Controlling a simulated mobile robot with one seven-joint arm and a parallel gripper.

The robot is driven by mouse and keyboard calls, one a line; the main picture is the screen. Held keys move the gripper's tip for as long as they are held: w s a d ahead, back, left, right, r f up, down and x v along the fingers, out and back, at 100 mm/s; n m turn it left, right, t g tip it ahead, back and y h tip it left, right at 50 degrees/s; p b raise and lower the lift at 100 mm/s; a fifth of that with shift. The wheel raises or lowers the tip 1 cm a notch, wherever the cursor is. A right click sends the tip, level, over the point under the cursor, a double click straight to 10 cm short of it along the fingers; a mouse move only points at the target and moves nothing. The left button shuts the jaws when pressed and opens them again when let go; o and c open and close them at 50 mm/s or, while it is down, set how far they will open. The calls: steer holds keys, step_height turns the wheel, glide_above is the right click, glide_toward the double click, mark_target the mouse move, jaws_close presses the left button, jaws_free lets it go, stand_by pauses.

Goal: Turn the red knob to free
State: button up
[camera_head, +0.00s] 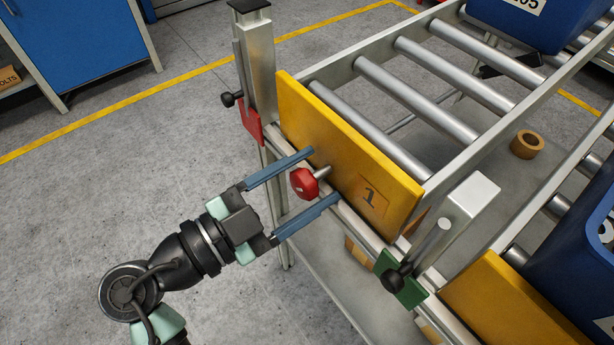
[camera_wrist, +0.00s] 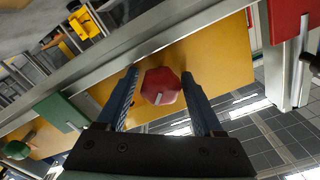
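The red knob (camera_head: 304,182) sits on a short metal shaft in front of the yellow board marked 1 (camera_head: 345,150), at the end of the roller lane. In the wrist view the knob (camera_wrist: 161,86) is a red faceted head with a pale mark near its lower edge. My gripper (camera_head: 325,175) is open, its two blue fingers on either side of the knob. The wrist view shows my gripper (camera_wrist: 162,90) with visible gaps between each finger and the knob. Whether the fingertips touch the board is unclear.
A red plate (camera_head: 250,122) with a black knob is on the left post, and a green plate (camera_head: 400,280) with a black knob is on the right. A blue crate (camera_head: 510,22) stands at the back. Floor at left is clear.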

steer(key=shift+o, duration=0.7)
steer(key=p+v, duration=0.2)
steer(key=v, duration=1.1)
